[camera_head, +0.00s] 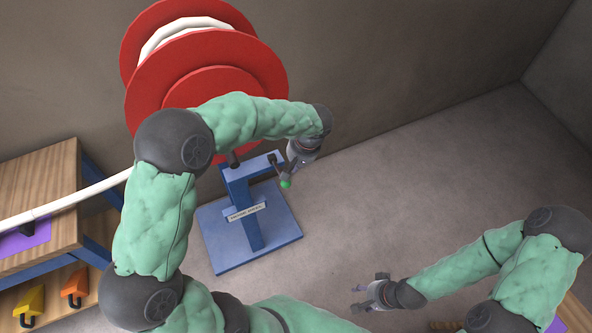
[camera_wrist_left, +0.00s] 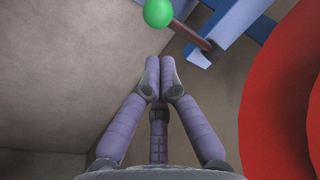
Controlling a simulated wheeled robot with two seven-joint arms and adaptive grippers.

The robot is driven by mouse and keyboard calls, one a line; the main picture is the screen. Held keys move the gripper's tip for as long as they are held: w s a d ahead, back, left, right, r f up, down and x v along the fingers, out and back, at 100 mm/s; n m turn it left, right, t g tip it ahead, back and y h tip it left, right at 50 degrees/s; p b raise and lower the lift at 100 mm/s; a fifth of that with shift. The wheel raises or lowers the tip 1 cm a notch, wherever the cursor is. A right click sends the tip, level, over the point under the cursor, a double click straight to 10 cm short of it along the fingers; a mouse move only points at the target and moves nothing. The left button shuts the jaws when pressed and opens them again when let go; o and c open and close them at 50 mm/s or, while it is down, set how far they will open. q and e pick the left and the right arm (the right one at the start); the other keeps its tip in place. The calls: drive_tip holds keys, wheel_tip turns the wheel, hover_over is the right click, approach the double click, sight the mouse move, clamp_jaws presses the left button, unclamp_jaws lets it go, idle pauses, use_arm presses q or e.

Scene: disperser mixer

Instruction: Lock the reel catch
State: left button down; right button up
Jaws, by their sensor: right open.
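The red reel (camera_head: 205,90) holds white hose and sits above a blue stand (camera_head: 240,200) with a small label. A catch lever with a green ball knob (camera_head: 286,184) hangs from the stand's top bar. The green knob also shows at the top of the left wrist view (camera_wrist_left: 158,12), on a brown rod (camera_wrist_left: 190,36). My left gripper (camera_head: 293,172) is beside the lever, close to the knob. In the left wrist view its fingertips (camera_wrist_left: 159,64) are together, empty, and apart from the knob. My right gripper (camera_head: 364,296) is open and empty at the lower right.
The white hose (camera_head: 80,200) runs left from the reel over a wooden bench (camera_head: 50,180). Orange and yellow objects (camera_head: 75,285) sit on the bench's lower shelf. A wall stands behind the reel. The floor right of the stand is clear.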

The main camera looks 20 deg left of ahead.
use_arm(q)
drive_tip(key=s+d+r+p, duration=0.2)
drive_tip(key=s+d+r, duration=0.2)
drive_tip(key=d, duration=0.3)
drive_tip(key=shift+s+r, duration=0.2)
drive_tip(key=shift+r, duration=0.6)
drive_tip(key=s+d+f+h, duration=0.2)
drive_tip(key=s+f, duration=0.3)
drive_tip(key=f, duration=0.4)
drive_tip(key=s+d+f+m+h, duration=0.1)
drive_tip(key=s+f, duration=0.4)
drive_tip(key=f, duration=0.5)
drive_tip(key=s+d+f+m+h, duration=0.1)
drive_tip(key=s+d+f+h, duration=0.2)
drive_tip(key=s+f, duration=0.3)
drive_tip(key=shift+f+h, duration=0.5)
drive_tip(key=shift+f, duration=1.5)
